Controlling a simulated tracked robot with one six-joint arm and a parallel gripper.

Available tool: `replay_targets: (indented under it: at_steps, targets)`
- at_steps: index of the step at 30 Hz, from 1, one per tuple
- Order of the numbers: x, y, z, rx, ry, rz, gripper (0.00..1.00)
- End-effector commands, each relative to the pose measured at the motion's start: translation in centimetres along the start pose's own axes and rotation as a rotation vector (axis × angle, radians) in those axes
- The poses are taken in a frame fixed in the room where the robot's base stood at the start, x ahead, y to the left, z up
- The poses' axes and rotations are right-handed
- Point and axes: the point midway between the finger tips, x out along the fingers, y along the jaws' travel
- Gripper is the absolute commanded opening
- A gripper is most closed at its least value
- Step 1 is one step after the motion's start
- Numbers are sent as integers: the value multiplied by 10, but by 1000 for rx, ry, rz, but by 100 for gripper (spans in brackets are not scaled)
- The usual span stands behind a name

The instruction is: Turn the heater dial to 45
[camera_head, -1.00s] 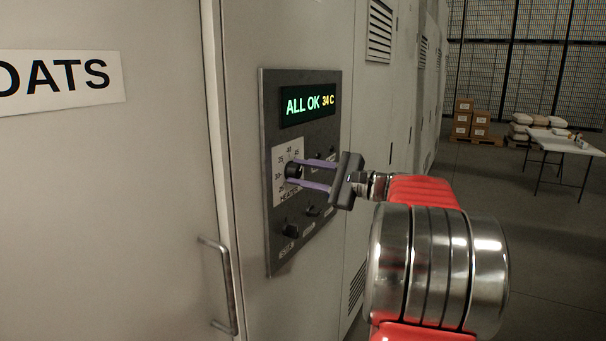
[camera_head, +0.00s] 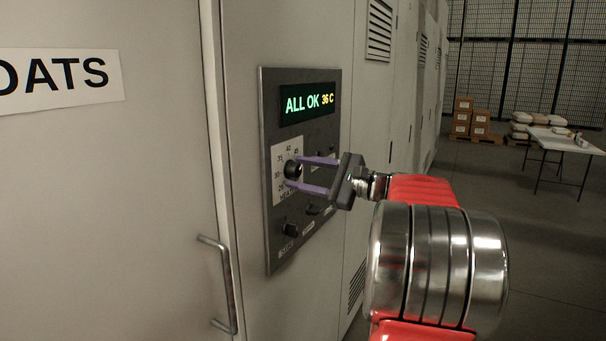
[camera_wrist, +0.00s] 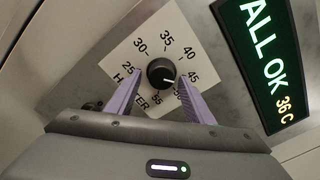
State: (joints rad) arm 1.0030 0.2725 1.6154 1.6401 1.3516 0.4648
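The heater dial (camera_head: 293,169) is a round black knob on a white scale plate on the wall panel. In the wrist view the dial (camera_wrist: 161,73) has a short white mark on its right side, slightly low, toward the 45 on the scale; the exact reading is hard to tell. My gripper (camera_head: 300,174) reaches in from the right at the dial. Its purple fingers, also in the wrist view (camera_wrist: 160,76), stand on either side of the knob with gaps, so it is open. The display (camera_head: 308,103) reads ALL OK 36 C.
The dark control panel (camera_head: 270,240) carries other black knobs below the heater scale, close to my lower finger. A cabinet door handle (camera_head: 222,285) stands out at lower left. Boxes (camera_head: 470,117) and a white table (camera_head: 566,142) stand far off at the right.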

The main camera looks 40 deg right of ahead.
Motion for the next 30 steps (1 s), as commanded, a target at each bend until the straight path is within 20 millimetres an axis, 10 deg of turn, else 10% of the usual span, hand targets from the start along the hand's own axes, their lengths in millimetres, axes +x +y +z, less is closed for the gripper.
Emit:
replay_targets:
  at_steps: [14,30]
  targets:
    - [-10,-1,2,-3,-3,-1,50]
    - [-98,-1,1,-2,-1,-2,50]
